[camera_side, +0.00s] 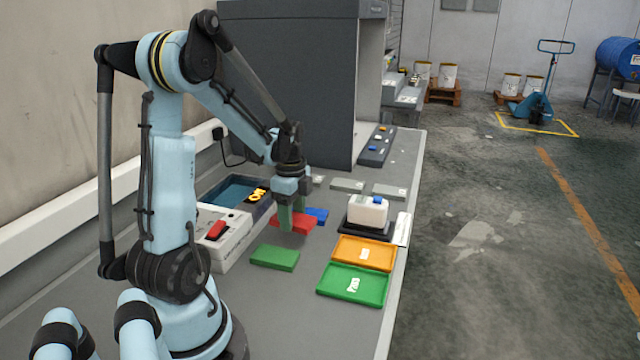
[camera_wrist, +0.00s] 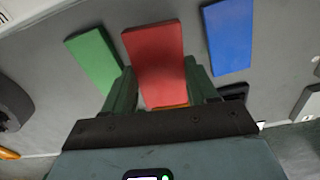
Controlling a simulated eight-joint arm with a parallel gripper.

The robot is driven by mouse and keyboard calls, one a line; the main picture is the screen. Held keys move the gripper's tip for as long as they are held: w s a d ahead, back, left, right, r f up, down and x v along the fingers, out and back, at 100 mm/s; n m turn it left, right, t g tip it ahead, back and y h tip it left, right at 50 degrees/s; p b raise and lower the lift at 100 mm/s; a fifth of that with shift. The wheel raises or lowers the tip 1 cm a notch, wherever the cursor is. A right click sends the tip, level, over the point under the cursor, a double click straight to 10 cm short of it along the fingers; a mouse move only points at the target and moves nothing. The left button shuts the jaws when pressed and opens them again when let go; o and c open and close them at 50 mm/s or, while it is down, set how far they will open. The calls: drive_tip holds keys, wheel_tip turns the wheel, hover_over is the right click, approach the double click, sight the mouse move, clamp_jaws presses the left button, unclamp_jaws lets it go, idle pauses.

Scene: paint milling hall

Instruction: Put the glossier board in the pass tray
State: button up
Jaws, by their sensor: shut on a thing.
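My gripper (camera_side: 293,213) is shut on the red board (camera_side: 304,224), low over the grey bench. In the wrist view the red board (camera_wrist: 155,55) lies between the two greenish fingers. The green board (camera_side: 274,257) lies flat in front of it and shows left of it in the wrist view (camera_wrist: 93,60). The blue board (camera_side: 317,215) lies behind it and shows on the right in the wrist view (camera_wrist: 229,35). The green tray (camera_side: 342,291) has a white label, too small to read surely. I cannot tell which board is glossier.
An orange tray (camera_side: 350,261) adjoins the green tray. A white device (camera_side: 368,213) stands on a black base behind it. A white box with a red switch (camera_side: 217,230) and a blue-lined bin (camera_side: 229,190) are at left. Bench between green board and green tray is clear.

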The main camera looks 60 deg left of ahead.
drive_tip(key=shift+a+f, duration=0.25)
drive_tip(key=shift+f, duration=1.7)
drive_tip(key=shift+f, duration=0.2)
drive_tip(key=o, duration=1.1)
drive_tip(key=shift+c, duration=0.2)
drive_tip(key=shift+r, duration=0.1)
